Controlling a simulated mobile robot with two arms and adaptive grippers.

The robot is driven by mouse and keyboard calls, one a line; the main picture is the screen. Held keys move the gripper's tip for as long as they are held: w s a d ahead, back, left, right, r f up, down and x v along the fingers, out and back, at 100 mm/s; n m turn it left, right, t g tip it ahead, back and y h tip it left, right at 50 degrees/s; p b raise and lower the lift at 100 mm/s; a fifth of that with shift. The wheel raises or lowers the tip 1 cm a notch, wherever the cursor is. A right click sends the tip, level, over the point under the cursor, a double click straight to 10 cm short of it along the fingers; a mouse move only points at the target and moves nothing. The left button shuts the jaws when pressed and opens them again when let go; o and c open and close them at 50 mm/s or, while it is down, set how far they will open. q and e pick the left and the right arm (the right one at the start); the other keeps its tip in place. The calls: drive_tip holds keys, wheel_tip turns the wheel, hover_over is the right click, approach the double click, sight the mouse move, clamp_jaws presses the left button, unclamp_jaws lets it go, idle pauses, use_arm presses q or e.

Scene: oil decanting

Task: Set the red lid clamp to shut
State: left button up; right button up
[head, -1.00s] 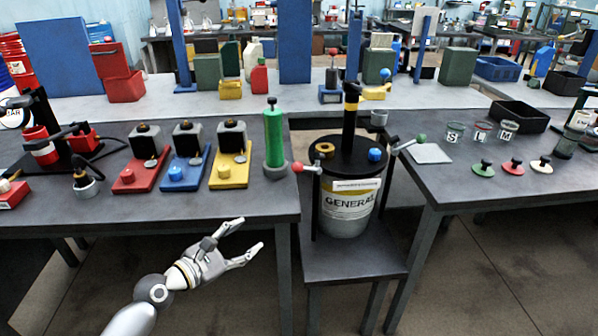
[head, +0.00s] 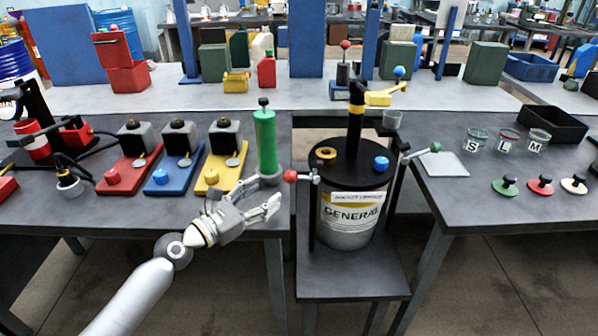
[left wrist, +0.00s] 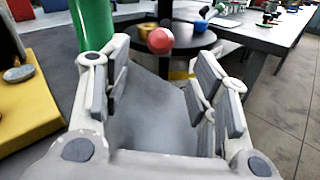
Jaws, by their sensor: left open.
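The red lid clamp (head: 290,176) is a lever with a red ball on the left side of the drum's black lid (head: 345,165). Its ball also shows in the left wrist view (left wrist: 160,40), straight ahead between my fingers and beyond them. My left gripper (head: 275,203) is open and empty, just left of the red ball and apart from it, near the front edge of the left table. Its two fingers frame the ball in the left wrist view (left wrist: 158,85). The drum (head: 346,222) carries a GENERAL label and stands on a low stand. My right gripper is not in view.
A green pump cylinder (head: 265,143) stands upright on the left table just behind my left gripper. A green-ball clamp (head: 435,147) is on the lid's right side. A tall black post (head: 356,112) rises from the lid. Red, blue and yellow (head: 222,178) bases stand to the left.

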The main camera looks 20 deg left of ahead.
sight(285, 180)
use_arm(q)
drive_tip(key=shift+w+d+r, duration=0.15)
drive_tip(key=shift+w, duration=0.15)
drive_tip(key=x, duration=0.3)
drive_tip(key=shift+w+d, duration=0.2)
drive_tip(key=shift+w, duration=0.15)
drive_tip(key=x, duration=0.3)
drive_tip(key=shift+w+d, duration=0.2)
drive_tip(key=shift+w, duration=0.2)
drive_tip(key=shift+x, duration=0.8)
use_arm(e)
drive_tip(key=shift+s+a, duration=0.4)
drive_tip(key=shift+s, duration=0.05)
use_arm(q)
clamp_jaws()
